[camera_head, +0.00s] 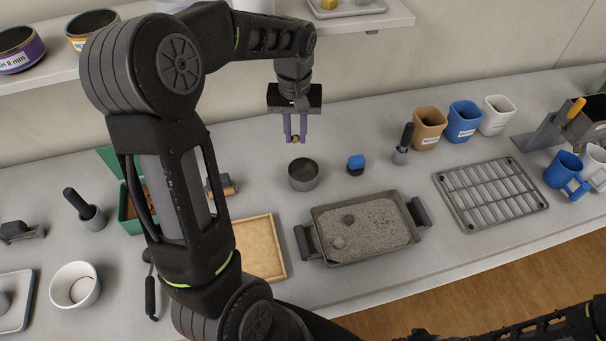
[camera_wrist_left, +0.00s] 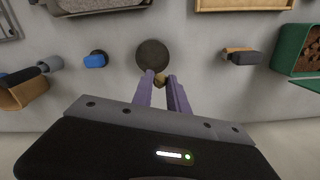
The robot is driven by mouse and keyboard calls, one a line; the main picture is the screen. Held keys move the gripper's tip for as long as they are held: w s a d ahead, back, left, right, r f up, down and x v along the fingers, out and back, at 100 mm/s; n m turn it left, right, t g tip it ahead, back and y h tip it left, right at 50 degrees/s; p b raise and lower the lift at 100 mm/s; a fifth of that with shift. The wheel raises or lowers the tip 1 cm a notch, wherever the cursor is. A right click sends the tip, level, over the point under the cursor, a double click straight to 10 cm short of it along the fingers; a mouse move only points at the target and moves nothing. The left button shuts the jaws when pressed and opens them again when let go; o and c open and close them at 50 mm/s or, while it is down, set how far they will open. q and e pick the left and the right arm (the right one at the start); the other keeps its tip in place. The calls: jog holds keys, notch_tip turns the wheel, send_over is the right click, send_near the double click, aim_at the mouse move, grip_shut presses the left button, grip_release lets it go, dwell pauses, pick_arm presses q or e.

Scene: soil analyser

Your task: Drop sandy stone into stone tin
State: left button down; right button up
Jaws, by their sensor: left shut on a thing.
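My left gripper (camera_head: 295,138) is shut on the sandy stone (camera_head: 295,139), a small tan-brown lump between its purple fingertips. The stone also shows in the left wrist view (camera_wrist_left: 160,80), at the tips of the fingers (camera_wrist_left: 161,84). The stone tin (camera_head: 303,174) is a small round dark-grey open tin on the counter. In the head view the gripper and stone are above the counter, just behind the tin. In the left wrist view the tin (camera_wrist_left: 153,54) shows right beyond the stone. My right gripper is not in view; only part of an arm shows at the lower right.
A blue-topped small item (camera_head: 356,163) stands right of the tin. A sand tray with dark handles (camera_head: 325,215) lies in front, and a tan board (camera_head: 277,232) to its left. A wire rack (camera_head: 490,187) and several cups (camera_head: 430,122) are farther right. A shelf (camera_head: 370,20) runs behind.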

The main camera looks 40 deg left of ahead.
pick_arm(q)
jog(key=shift+f, duration=2.5)
jog(key=c, duration=1.2)
grip_release()
notch_tip(320, 180, up, 7)
jog(key=shift+f+b, duration=0.15)
jog(key=shift+b, duration=0.65)
jog(key=shift+r, duration=0.55)
